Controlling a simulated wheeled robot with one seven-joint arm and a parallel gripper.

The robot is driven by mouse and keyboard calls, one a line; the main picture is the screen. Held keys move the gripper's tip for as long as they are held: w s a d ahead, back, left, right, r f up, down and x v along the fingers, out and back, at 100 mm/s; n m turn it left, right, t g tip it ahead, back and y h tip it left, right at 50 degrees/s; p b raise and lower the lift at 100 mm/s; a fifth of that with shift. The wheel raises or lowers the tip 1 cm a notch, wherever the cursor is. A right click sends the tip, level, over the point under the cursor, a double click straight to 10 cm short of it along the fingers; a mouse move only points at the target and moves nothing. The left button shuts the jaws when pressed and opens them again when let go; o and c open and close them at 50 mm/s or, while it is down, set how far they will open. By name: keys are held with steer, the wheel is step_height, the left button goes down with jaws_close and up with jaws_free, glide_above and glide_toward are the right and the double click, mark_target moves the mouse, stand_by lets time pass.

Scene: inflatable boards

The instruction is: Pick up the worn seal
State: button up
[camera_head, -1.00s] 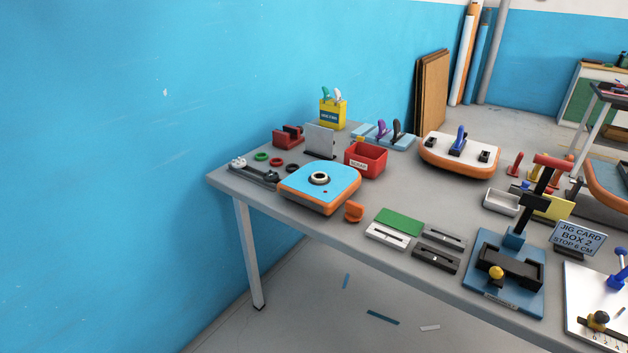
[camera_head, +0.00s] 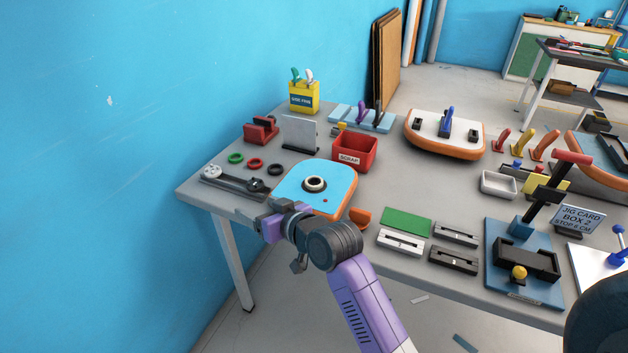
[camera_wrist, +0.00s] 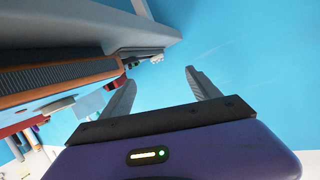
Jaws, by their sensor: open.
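A blue-topped inflatable board piece (camera_head: 300,180) with an orange edge lies at the left front of the table. A round valve (camera_head: 314,184) with a dark ring and pale rim sits in its top. A green ring (camera_head: 236,158), a red ring (camera_head: 256,163) and a black ring (camera_head: 275,169) lie loose behind it to the left. I cannot tell which ring is the worn seal. My gripper (camera_head: 257,211) is at the table's front left edge, beside the board, and hides part of it. In the wrist view my gripper (camera_wrist: 160,82) is open, with nothing between its fingers.
A grey tool (camera_head: 235,182) lies at the table's left end. A red bin (camera_head: 354,152), an upright grey plate (camera_head: 300,133) and a yellow box (camera_head: 304,97) stand behind the board. An orange piece (camera_head: 360,218) is at its right. The blue wall is close on the left.

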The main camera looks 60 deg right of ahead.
mark_target(315, 176)
steer(key=d+r, duration=0.1)
steer(key=d, duration=0.2)
steer(key=w+d+r+n+g, duration=0.1)
steer(key=d+r, duration=0.1)
steer(key=d, duration=0.1)
steer(key=w+d+r+g+p, duration=0.1)
steer(key=d+r, duration=0.1)
steer(key=d, duration=0.2)
steer(key=shift+w+y, duration=0.1)
steer(key=shift+y, duration=0.3)
steer(key=s+d+g, duration=0.1)
steer(key=d+n+g, duration=0.1)
steer(key=s+d+g+y, duration=0.1)
steer(key=shift+s+d+r+n, duration=0.1)
steer(key=shift+s+d+n, duration=0.2)
steer(key=shift+s+d, duration=0.1)
steer(key=s+d+g, duration=0.1)
steer(key=s, duration=0.1)
steer(key=s+d+g, duration=0.1)
steer(key=s+g, duration=0.1)
steer(key=s+d+n+g+y+p, duration=0.1)
steer(key=s, duration=0.1)
steer(key=shift+s+d+r, duration=0.1)
steer(key=shift+s+r, duration=0.15)
steer(key=shift+x, duration=0.85)
steer(key=x, duration=0.3)
steer(key=p+x, duration=0.1)
steer(key=x, duration=0.1)
steer(key=shift+w+d+f, duration=0.25)
steer(key=shift+w+d, duration=0.05)
